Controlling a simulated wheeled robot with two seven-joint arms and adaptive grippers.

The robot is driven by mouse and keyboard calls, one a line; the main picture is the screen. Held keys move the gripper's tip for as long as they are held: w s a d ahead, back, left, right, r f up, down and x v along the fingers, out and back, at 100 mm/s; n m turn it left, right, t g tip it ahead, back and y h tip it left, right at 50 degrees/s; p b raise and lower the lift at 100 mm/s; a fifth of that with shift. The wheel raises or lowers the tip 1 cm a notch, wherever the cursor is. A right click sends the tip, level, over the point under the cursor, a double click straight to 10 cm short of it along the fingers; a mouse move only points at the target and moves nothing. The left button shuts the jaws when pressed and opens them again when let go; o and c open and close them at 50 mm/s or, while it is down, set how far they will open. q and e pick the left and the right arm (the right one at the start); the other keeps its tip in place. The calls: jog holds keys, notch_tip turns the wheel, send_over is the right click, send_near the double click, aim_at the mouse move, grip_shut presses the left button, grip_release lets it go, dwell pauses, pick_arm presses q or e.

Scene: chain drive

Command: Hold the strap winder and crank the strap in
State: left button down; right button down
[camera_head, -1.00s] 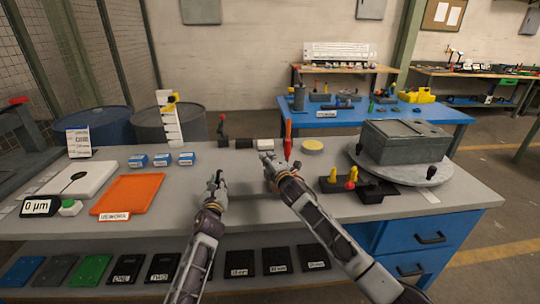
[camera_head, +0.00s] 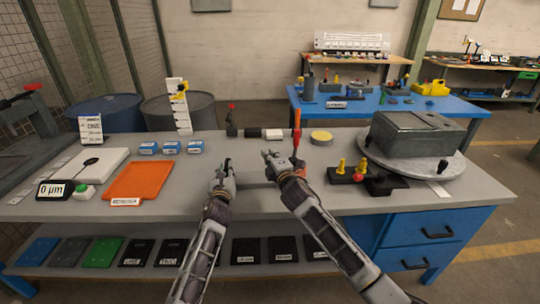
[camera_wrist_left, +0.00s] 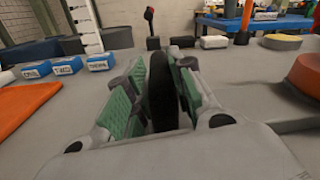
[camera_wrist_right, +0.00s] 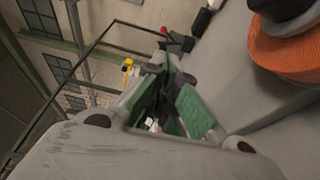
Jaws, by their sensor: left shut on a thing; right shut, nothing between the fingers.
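My left gripper (camera_head: 224,172) is shut on an upright dark rounded grip (camera_wrist_left: 162,92), which stands between its green finger pads in the left wrist view. A grey bar (camera_wrist_left: 268,125) runs right from near that grip towards an orange round drum (camera_wrist_left: 308,78). These look like parts of the strap winder. In the right wrist view the drum (camera_wrist_right: 292,52) has ribbed orange sides and a dark hub on top. My right gripper (camera_head: 271,158) is shut and empty, beside the drum and apart from it. My right wrist mostly hides the drum in the head view.
An orange upright tool (camera_head: 297,128) stands just behind my right gripper. A yellow disc (camera_head: 321,137) and a black block with yellow pegs (camera_head: 345,174) lie to the right. A grey box (camera_head: 415,135) sits on a turntable. An orange tray (camera_head: 140,180) lies left.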

pick_arm(q)
jog(key=shift+r, duration=0.25)
jog(key=c, duration=1.1)
grip_release()
jog(key=shift+f, duration=0.1)
jog(key=shift+s+f, duration=0.1)
jog(key=shift+s, duration=0.1)
jog(key=shift+s, duration=5.8)
